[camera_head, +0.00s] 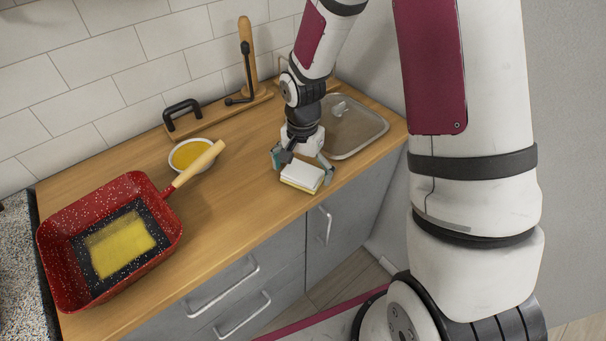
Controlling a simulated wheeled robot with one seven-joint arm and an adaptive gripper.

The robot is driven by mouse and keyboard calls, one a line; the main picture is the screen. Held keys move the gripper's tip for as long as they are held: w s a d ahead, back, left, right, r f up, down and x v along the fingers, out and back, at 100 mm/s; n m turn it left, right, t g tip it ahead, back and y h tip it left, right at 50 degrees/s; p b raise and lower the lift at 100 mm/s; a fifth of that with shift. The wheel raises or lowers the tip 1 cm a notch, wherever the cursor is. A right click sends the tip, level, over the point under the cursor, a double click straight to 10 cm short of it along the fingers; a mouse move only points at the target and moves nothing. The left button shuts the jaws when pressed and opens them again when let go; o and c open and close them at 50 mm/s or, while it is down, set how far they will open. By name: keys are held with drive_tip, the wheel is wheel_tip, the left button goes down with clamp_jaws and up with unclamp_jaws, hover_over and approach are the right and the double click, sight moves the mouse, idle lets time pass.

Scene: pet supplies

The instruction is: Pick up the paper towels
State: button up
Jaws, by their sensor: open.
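A small block with a white top and yellowish sides (302,176) lies on the wooden counter near its front edge. It may be the paper towels or a sponge; I cannot tell which. My gripper (303,164) is open and low over the block from behind. The back of the block is partly hidden by my gripper. No clear roll of paper towels shows.
A grey tray (371,128) with a small crumpled-looking item lies right of my gripper. A wooden upright post (247,52) stands on a board behind. A bowl (180,166) and a red speckled pan (62,204) are at left. Counter between pan and block is clear.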

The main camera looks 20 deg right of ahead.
sight(303, 171)
drive_tip(key=c, duration=1)
drive_tip(key=shift+r, duration=0.1)
drive_tip(key=shift+r, duration=0.55)
wheel_tip(303, 171, up, 2)
drive_tip(key=shift+s+r+p, duration=0.3)
drive_tip(key=shift+s+p, duration=0.4)
drive_tip(key=shift+s, duration=2)
drive_tip(key=shift+s+r+p, duration=0.3)
drive_tip(key=shift+s+p, duration=0.35)
drive_tip(key=shift+s, duration=2)
drive_tip(key=shift+s+r+p, duration=0.3)
drive_tip(key=shift+s+p, duration=0.4)
drive_tip(key=shift+s, duration=2)
